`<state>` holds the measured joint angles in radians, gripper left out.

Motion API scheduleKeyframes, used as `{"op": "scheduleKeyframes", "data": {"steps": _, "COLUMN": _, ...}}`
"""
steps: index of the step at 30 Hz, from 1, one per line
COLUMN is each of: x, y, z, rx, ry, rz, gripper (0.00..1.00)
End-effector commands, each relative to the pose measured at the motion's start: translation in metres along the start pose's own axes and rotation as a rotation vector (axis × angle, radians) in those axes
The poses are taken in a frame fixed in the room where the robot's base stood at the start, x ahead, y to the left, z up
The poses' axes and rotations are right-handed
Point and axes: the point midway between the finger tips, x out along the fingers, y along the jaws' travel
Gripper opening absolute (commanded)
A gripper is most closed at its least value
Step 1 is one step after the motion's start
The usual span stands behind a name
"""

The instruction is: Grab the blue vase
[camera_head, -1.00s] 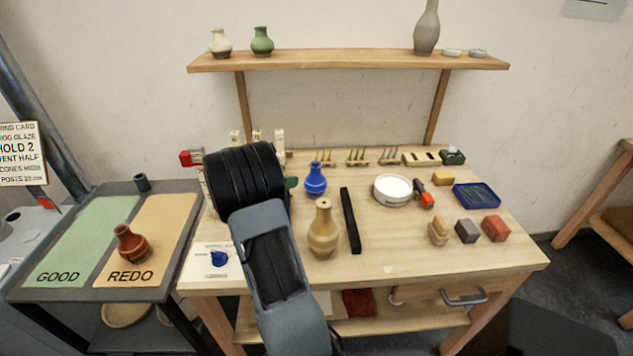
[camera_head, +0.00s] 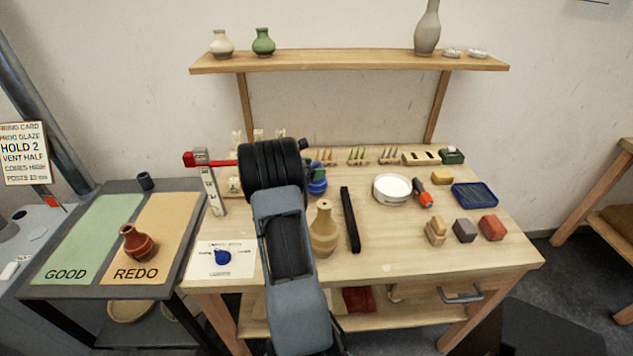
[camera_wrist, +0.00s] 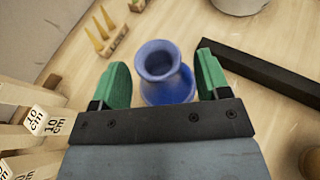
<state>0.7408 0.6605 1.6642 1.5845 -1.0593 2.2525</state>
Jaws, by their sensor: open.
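The blue vase (camera_wrist: 167,78) stands upright on the workbench. In the wrist view it sits between the two green fingers of my gripper (camera_wrist: 160,80), with a gap on each side. My gripper is open and holds nothing.
A tan vase (camera_head: 323,232) and a black bar (camera_head: 350,219) stand close to the right of my arm. A measuring post with a red arm (camera_head: 210,185) is at left. A white bowl (camera_head: 392,188) lies farther right.

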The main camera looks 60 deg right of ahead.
Motion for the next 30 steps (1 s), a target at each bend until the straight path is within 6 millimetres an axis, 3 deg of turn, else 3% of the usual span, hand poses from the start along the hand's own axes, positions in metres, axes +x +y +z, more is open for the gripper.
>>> {"op": "scheduleKeyframes", "data": {"steps": 8, "x": 0.0017, "y": 0.0, "z": 0.0, "rx": 0.0, "ry": -0.001, "rz": 0.0, "gripper": 0.68}}
{"op": "scheduleKeyframes", "data": {"steps": 30, "x": 0.0014, "y": -0.0001, "z": 0.0002, "rx": 0.001, "ry": -0.001, "rz": 0.0, "gripper": 0.0}}
